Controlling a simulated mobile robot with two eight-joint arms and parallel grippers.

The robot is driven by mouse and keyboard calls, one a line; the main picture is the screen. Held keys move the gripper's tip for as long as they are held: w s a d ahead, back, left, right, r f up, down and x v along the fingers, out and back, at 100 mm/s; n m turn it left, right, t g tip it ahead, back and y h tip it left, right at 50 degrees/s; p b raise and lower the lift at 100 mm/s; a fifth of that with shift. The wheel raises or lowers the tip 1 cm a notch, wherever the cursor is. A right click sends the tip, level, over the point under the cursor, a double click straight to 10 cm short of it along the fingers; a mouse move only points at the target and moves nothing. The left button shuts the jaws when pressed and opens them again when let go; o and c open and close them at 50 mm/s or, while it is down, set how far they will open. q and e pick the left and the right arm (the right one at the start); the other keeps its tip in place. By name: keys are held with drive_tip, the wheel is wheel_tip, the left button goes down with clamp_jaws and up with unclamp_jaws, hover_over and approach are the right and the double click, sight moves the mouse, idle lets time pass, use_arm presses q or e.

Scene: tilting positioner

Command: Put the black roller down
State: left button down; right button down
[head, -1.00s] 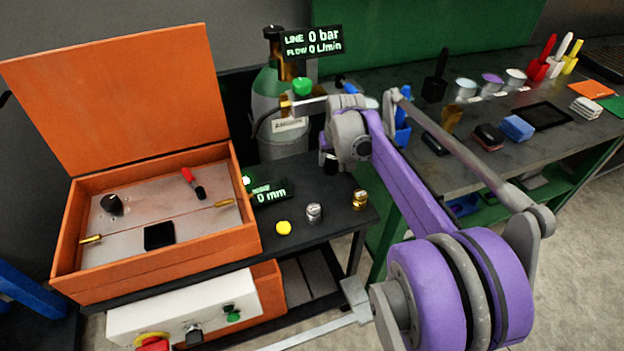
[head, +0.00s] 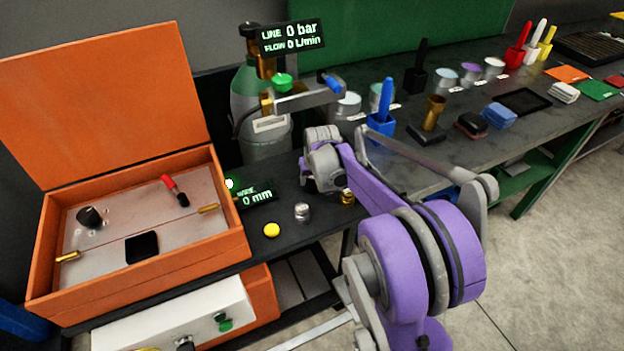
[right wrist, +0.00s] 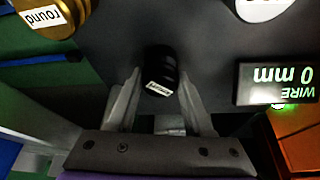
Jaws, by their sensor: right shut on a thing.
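The black roller (right wrist: 159,68), a short dark cylinder with a small white label, is between the fingertips of my right gripper (right wrist: 158,82) in the right wrist view. The fingers are shut on it. In the head view my right gripper (head: 318,178) is low over the black cart top (head: 270,198), behind the silver roller, and my own wrist hides the black roller there. I cannot tell whether the roller touches the cart top. My left gripper is in neither view.
A silver roller (head: 302,212), a brass roller (head: 347,197) and a yellow disc (head: 271,230) stand close by. The wire display (head: 255,194) and open orange box (head: 232,245) are to the left. A gas cylinder (head: 246,95) stands behind. The workbench (head: 455,150) is on the right.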

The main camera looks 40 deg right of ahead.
drive_tip(key=shift+c, duration=1.5)
unclamp_jaws()
drive_tip(key=shift+f, duration=0.1)
